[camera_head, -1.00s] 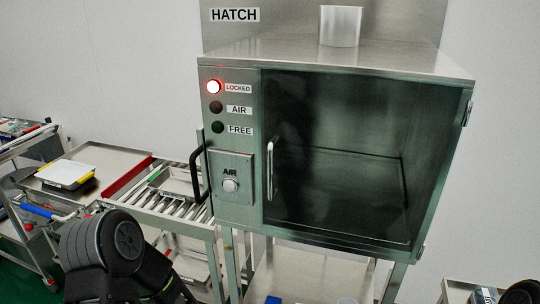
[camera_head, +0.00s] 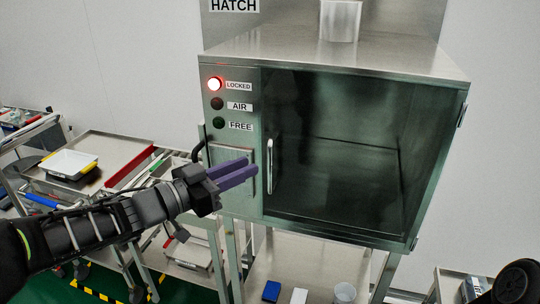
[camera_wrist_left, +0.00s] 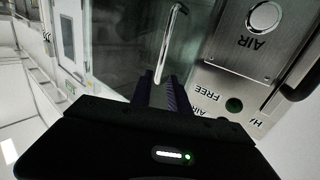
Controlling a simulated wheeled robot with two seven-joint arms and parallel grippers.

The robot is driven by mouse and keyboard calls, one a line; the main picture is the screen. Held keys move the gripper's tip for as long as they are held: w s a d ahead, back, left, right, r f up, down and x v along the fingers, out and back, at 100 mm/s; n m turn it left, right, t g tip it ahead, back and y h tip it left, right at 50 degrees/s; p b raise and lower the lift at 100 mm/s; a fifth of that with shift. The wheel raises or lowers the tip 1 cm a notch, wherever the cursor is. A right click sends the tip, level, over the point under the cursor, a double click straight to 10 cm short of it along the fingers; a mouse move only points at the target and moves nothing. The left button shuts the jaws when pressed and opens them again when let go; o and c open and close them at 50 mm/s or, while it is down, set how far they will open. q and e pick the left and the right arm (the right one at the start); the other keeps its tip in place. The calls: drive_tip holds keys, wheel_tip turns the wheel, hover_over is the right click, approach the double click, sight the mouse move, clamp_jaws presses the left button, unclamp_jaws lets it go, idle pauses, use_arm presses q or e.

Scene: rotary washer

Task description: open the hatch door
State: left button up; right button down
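The hatch (camera_head: 335,62) is a steel cabinet with a dark glass door (camera_head: 340,150), which is closed. Its upright silver handle (camera_head: 270,165) is at the door's left edge and also shows in the left wrist view (camera_wrist_left: 168,45). The red LOCKED lamp (camera_head: 215,84) is lit; the AIR and FREE lamps are dark. My left gripper (camera_head: 254,163), with purple fingers, is in front of the button panel, just left of the handle. Its fingers are a little apart and empty. It hides the AIR button (camera_wrist_left: 263,17), which shows in the left wrist view.
A black handle (camera_head: 198,150) sticks out at the cabinet's left side. Carts with trays (camera_head: 90,150) stand at the left. The space before the glass door is clear.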

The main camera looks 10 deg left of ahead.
sight(268, 158)
use_arm(q)
drive_tip(key=shift+p+x, duration=0.35)
drive_tip(key=shift+x, duration=3.6)
clamp_jaws()
